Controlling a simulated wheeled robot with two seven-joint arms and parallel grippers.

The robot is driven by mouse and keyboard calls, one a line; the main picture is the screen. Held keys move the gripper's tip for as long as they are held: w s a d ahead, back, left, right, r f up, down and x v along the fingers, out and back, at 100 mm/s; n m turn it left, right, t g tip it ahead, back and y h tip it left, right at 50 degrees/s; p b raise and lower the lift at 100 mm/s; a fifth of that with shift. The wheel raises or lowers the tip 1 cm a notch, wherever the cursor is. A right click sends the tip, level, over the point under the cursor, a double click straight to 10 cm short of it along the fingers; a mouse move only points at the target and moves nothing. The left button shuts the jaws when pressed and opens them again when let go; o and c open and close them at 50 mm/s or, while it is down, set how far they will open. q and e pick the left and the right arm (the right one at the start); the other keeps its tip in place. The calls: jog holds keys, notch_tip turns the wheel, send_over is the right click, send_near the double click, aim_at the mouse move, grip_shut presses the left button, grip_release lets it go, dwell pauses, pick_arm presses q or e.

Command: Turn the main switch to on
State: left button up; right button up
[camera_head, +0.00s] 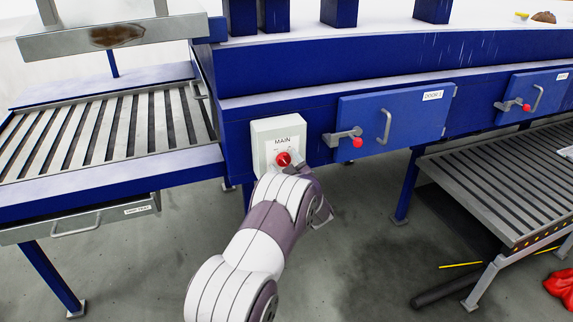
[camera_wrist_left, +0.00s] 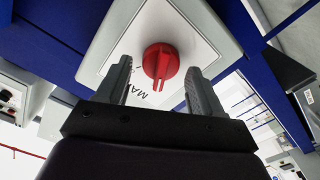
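The main switch is a red rotary knob (camera_head: 283,159) on a light grey box labelled MAIN (camera_head: 279,133), fixed to the front of the blue gantry frame. In the left wrist view the red knob (camera_wrist_left: 160,62) shows close up, on the box's white plate (camera_wrist_left: 128,45). My left gripper (camera_wrist_left: 160,80) is open, with its two dark fingers on either side of the knob and gaps visible between them and it. In the head view my left gripper (camera_head: 290,165) is at the box, mostly hidden by my own arm. My right gripper is not in view.
A blue door (camera_head: 385,118) with a grey handle and a red-tipped latch (camera_head: 345,137) is right of the box. A slatted table with a drawer (camera_head: 85,224) is at the left. A slatted rack (camera_head: 500,180) stands at the right.

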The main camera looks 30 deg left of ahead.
pick_arm(q)
jog(key=c, duration=0.9)
jog(key=shift+m, duration=0.3)
jog(key=m+p, duration=0.1)
jog(key=m, duration=0.4)
jog(key=shift+w+d+r+p, duration=0.1)
jog(key=shift+r+p, duration=0.05)
jog(key=shift+p, duration=0.25)
jog(key=m+p, duration=0.1)
jog(key=m, duration=0.2)
jog(key=shift+m, duration=0.3)
jog(key=shift+w+d+m+p, duration=0.1)
jog(key=shift+m+p, duration=0.3)
jog(key=shift+m, duration=1)
